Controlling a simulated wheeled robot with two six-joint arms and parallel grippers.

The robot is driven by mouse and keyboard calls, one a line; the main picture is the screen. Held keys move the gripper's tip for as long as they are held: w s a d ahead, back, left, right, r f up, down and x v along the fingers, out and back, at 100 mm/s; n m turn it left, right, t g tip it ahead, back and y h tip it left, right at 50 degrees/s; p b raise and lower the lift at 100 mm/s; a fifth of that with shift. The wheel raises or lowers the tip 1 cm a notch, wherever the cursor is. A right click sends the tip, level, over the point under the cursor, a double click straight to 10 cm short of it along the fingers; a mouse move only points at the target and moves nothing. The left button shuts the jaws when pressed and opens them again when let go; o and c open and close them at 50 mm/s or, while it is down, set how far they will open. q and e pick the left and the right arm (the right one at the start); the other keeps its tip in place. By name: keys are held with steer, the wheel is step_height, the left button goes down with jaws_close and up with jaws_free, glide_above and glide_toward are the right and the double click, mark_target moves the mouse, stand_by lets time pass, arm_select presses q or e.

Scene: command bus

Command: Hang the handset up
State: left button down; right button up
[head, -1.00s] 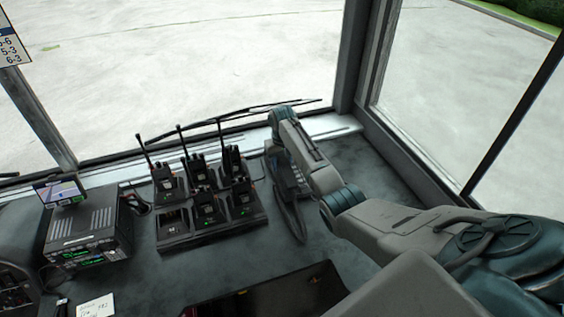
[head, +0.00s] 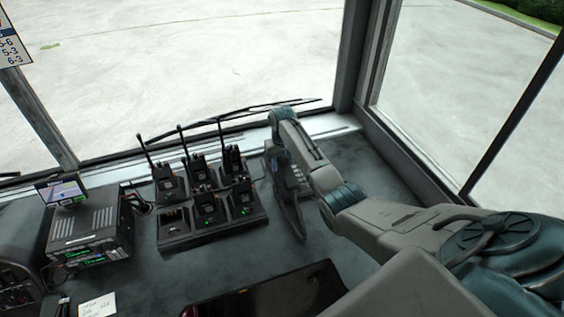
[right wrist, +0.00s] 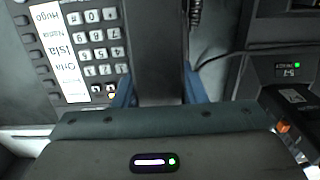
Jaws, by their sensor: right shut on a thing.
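The dark handset (head: 291,216) is long and narrow, and its near end shows below my right wrist in the head view. My right gripper (head: 279,152) is largely hidden by its own wrist there. In the right wrist view, its blue fingers (right wrist: 159,84) are shut on either side of the handset (right wrist: 158,38). The desk phone (head: 301,175) is partly covered by my arm. Its keypad (right wrist: 101,45) and name labels show left of the handset in the wrist view. I cannot tell whether the handset touches its cradle. My left gripper is not in view.
A charger rack (head: 222,229) with several handheld radios stands left of the phone, close to the handset. A radio unit (head: 90,232) with a small screen is further left. A dark tray (head: 300,290) lies in front. The windscreen is behind; desk right of the phone is clear.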

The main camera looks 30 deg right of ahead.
steer(key=shift+p, duration=0.3)
stand_by(0.4)
steer(key=o, duration=1.1)
steer(key=shift+o, duration=0.2)
step_height(320, 180, up, 11)
steer(key=b, duration=0.2)
steer(key=shift+f+b, duration=0.1)
steer(key=shift+b, duration=0.3)
steer(key=shift+s+f, duration=0.1)
